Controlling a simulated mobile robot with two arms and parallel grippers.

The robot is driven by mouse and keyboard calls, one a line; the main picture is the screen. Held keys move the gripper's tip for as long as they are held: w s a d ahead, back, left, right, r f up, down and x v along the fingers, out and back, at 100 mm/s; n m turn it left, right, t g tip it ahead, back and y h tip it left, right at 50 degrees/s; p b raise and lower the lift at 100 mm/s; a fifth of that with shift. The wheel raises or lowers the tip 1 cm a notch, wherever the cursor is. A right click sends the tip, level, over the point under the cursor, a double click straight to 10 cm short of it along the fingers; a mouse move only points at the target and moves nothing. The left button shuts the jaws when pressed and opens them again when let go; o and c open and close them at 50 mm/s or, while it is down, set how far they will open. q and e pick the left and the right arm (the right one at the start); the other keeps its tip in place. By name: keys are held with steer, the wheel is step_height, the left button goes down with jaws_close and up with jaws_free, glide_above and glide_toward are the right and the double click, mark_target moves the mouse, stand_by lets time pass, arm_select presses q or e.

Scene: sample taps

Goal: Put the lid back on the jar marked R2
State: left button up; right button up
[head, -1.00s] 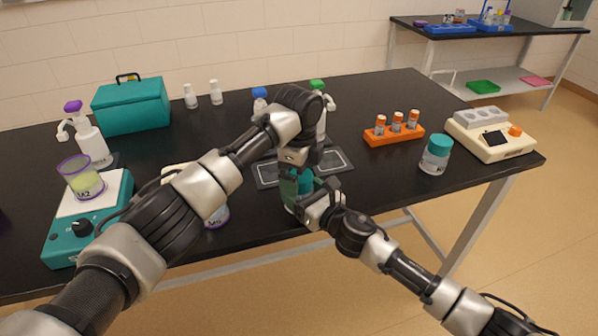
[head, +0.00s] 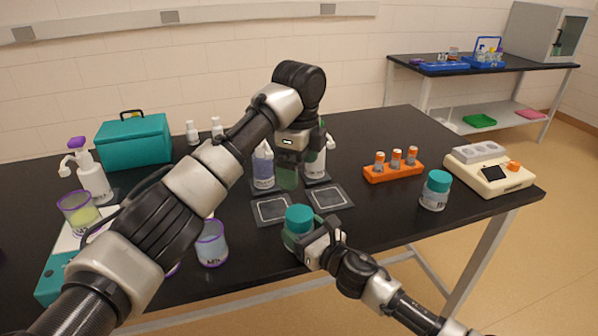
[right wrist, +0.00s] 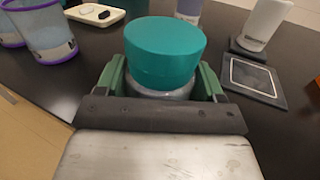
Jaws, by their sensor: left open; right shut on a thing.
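A clear jar (head: 292,240) stands near the front edge of the black table with a teal lid (head: 299,217) on top. In the right wrist view the lid (right wrist: 165,52) looks level on the jar (right wrist: 165,93). The jar's marking is not visible. My right gripper (head: 312,246) is shut on the jar's body, and its green fingers flank the jar in the right wrist view. My left gripper (head: 288,178) is open and empty, above and behind the lid, apart from it. Another teal-lidded jar (head: 435,191) stands at the right; I cannot read its label.
Two dark framed pads (head: 329,198) lie behind the jar. Bottles (head: 263,167) stand beyond them. A purple-rimmed cup (head: 211,246) is left of the jar. An orange rack (head: 393,171) and a cream device (head: 488,172) are at the right.

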steer(key=o, duration=1.8)
steer(key=v, duration=1)
steer(key=shift+s+d+b, duration=0.25)
steer(key=shift+s+b, duration=0.05)
steer(key=shift+b, duration=0.05)
